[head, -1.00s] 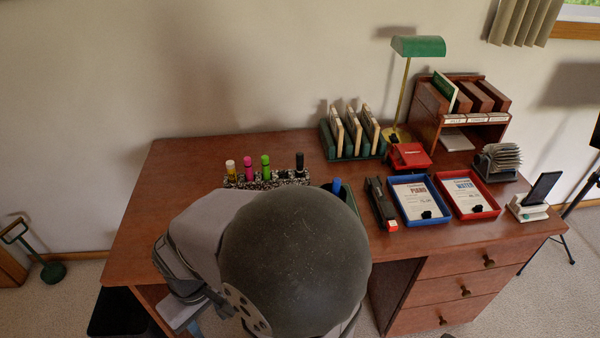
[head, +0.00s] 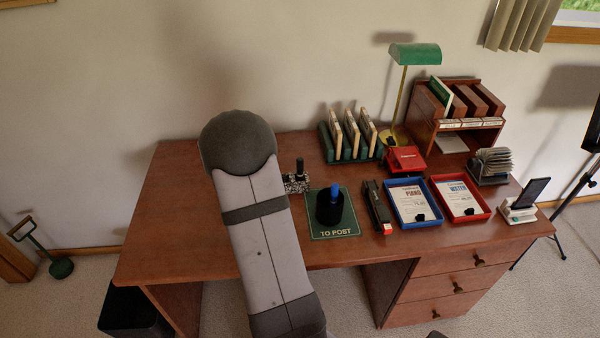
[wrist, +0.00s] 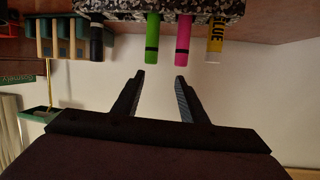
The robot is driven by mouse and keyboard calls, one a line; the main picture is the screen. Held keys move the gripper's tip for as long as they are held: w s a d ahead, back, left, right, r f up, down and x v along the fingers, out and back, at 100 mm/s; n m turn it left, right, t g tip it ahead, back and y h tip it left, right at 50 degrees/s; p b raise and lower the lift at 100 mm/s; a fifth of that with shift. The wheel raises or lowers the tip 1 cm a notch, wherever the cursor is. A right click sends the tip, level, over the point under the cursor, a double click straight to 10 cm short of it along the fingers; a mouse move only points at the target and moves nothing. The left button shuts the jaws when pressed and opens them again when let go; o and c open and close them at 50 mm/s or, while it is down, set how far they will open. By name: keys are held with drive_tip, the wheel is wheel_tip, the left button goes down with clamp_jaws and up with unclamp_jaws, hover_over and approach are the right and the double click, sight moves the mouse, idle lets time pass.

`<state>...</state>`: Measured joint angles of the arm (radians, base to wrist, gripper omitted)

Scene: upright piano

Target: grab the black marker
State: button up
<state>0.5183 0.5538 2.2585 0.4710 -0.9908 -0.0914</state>
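The black marker (head: 300,166) stands upright in a speckled holder (head: 297,184) on the desk, just right of my arm in the head view. In the wrist view, which appears upside down, the black marker (wrist: 96,40) is at the left of the row in the holder (wrist: 120,8). A green marker (wrist: 152,42), a pink marker (wrist: 183,36) and a yellow glue stick (wrist: 215,42) are to its right. My gripper (wrist: 160,78) is open and empty, its fingertips pointing toward the green and pink markers, apart from them. My arm hides the gripper in the head view.
A black cup (head: 328,209) with a blue item (head: 335,189) stands on a green mat (head: 335,234) beside the holder. A stapler (head: 378,207), a blue tray (head: 412,226) and a red tray (head: 487,213) lie farther right. The desk's left part (head: 165,230) is clear.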

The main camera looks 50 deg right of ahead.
sight(299, 165)
drive_tip(key=s+d+r+m+g+h, duration=0.3)
drive_tip(key=s+d+r+h, duration=0.15)
drive_tip(key=s+d, duration=0.3)
drive_tip(key=shift+h, duration=0.25)
drive_tip(key=f+p, duration=0.1)
drive_tip(key=f, duration=0.8)
drive_tip(key=shift+d+f, duration=0.1)
drive_tip(key=shift+d, duration=0.1)
drive_tip(key=shift+w+d+r+p, duration=0.2)
drive_tip(key=shift+w+d+p, duration=0.1)
drive_tip(key=shift+d, duration=0.25)
drive_tip(key=shift+w+d+f, duration=0.1)
drive_tip(key=shift+w+d, duration=0.15)
drive_tip(key=shift+d, duration=0.4)
drive_tip(key=p+x, duration=0.1)
drive_tip(key=x, duration=0.4)
drive_tip(key=shift+c, duration=0.3)
